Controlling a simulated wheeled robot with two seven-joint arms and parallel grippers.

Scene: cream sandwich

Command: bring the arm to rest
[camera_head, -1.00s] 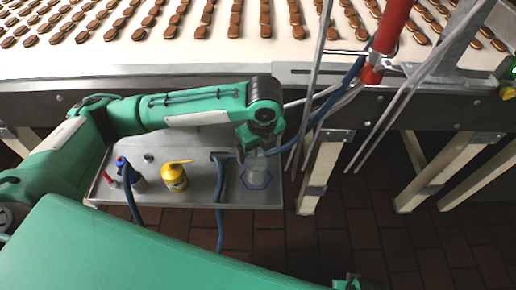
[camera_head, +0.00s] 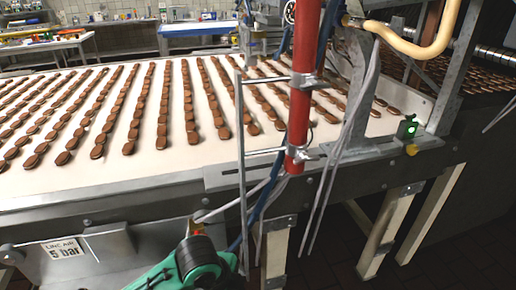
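The green arm (camera_head: 190,268) shows at the bottom edge of the head view, left of centre, with a dark joint below the conveyor's front rail. I take it to be my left arm. Its gripper is not in the picture, so I cannot see its fingers or whether they hold anything. My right arm and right gripper are not in view.
A white conveyor (camera_head: 120,165) with rows of brown biscuits spans the view. A red pipe (camera_head: 302,90), thin metal rods and blue hoses stand at its front edge. A green-lit switch box (camera_head: 408,128) is at right.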

